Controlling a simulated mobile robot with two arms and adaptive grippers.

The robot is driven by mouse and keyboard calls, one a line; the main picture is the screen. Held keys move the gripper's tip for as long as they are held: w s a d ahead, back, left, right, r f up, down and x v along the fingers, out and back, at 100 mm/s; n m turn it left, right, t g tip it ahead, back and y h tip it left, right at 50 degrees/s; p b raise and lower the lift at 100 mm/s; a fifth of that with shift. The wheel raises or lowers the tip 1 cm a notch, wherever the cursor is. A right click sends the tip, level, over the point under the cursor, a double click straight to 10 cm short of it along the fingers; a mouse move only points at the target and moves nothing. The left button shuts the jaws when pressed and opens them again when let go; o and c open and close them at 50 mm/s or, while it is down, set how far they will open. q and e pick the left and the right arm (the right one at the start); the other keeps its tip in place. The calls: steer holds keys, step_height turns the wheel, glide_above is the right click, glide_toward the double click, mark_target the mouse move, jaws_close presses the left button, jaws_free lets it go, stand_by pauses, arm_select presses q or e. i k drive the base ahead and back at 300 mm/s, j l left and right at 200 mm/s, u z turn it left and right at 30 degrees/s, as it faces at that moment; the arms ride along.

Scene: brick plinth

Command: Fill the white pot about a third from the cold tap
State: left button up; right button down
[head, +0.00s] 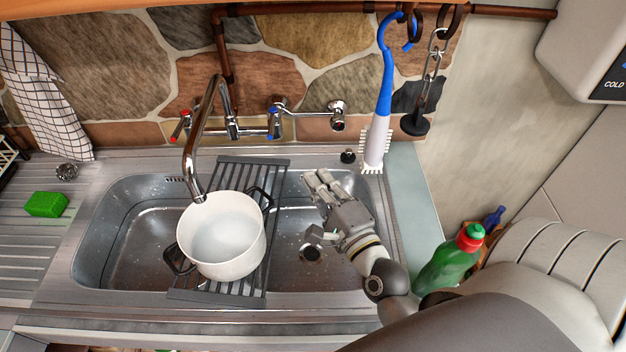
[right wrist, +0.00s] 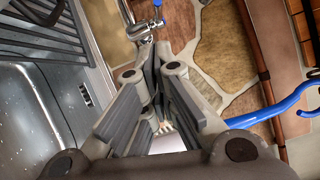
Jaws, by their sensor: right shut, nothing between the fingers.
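The white pot (head: 222,250) stands upright on a dark slatted rack laid across the sink. The chrome spout (head: 190,160) ends over the pot's left rear rim. I cannot tell whether water runs or how much is in the pot. The cold tap (head: 274,120), with a blue mark, is on the wall right of the spout; a blue-marked chrome tap part (right wrist: 145,28) also shows in the right wrist view. My right gripper (head: 322,180) is shut and empty over the right basin, in front of and to the right of the cold tap, apart from it. My left gripper is out of view.
The red-marked tap (head: 181,123) is left of the spout. A brush with a blue handle (head: 386,85) hangs right of the taps. A green bottle (head: 450,262) stands right of my right arm. A green sponge (head: 46,204) lies on the left drainer. The rack (head: 215,292) bridges the sink.

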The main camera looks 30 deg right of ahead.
mark_target(273, 113)
steer(key=i+j+z, duration=0.15)
steer(key=j, duration=0.15)
steer(key=i+j+z, duration=0.15)
steer(key=j, duration=0.15)
steer(key=i+j+z, duration=0.15)
steer(key=j, duration=0.2)
steer(key=j+z, duration=0.15)
steer(key=j, duration=0.2)
steer(key=i, duration=0.05)
